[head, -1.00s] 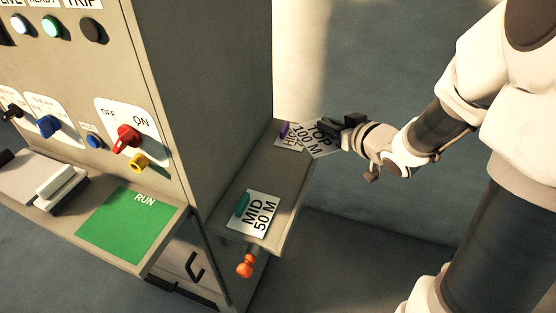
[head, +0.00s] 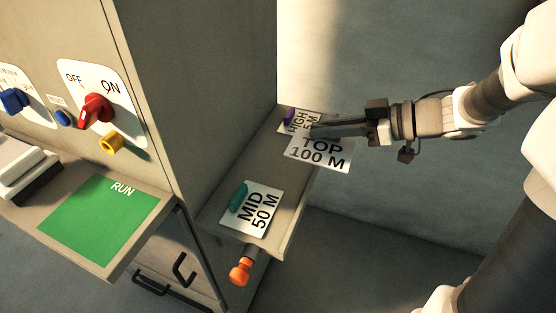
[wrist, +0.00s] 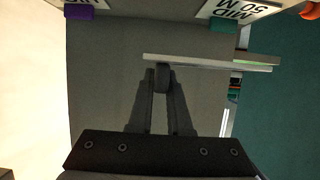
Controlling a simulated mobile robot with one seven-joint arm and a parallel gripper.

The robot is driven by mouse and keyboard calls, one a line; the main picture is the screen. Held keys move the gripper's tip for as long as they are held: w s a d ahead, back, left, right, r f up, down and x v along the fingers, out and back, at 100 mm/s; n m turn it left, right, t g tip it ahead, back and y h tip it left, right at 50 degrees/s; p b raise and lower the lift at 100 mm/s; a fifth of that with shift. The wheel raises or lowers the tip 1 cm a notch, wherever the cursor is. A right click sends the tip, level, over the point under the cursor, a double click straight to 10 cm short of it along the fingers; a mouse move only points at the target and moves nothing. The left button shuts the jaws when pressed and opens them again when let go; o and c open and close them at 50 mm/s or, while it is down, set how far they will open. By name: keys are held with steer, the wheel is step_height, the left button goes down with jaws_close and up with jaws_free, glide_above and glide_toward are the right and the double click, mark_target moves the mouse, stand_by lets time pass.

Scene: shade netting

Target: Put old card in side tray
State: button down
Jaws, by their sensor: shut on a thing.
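The white card marked TOP 100 M (head: 320,152) is in my gripper (head: 318,131), whose fingers are shut on its edge. It hangs over the far, outer part of the side tray (head: 222,213), a shelf on the cabinet's side; I cannot tell whether it touches the tray. In the wrist view the held card (wrist: 205,62) is nearly edge-on in front of my fingertips (wrist: 160,78). A MID 50 M card (head: 258,215) with a teal tab lies at the tray's near end. A HIGH card (head: 302,117) with a purple tab lies at the far end, partly hidden.
The cabinet (head: 190,90) stands to the left, with a red OFF/ON switch (head: 95,110) and a yellow knob (head: 112,143). A green RUN card (head: 100,212) lies on its front ledge. An orange knob (head: 240,270) sticks out below the tray. Bare tray shows between the cards.

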steer(key=b, duration=0.3)
glide_above(278, 158)
step_height(278, 158, down, 7)
steer(key=shift+s+r, duration=0.1)
steer(key=shift+r, duration=0.1)
steer(key=shift+f+b, duration=0.15)
steer(key=shift+b, duration=0.15)
steer(key=shift+f+b, duration=0.85)
steer(key=shift+f, duration=1)
steer(key=shift+f, duration=0.15)
steer(key=c, duration=0.8)
jaws_free()
steer(key=shift+c, duration=0.2)
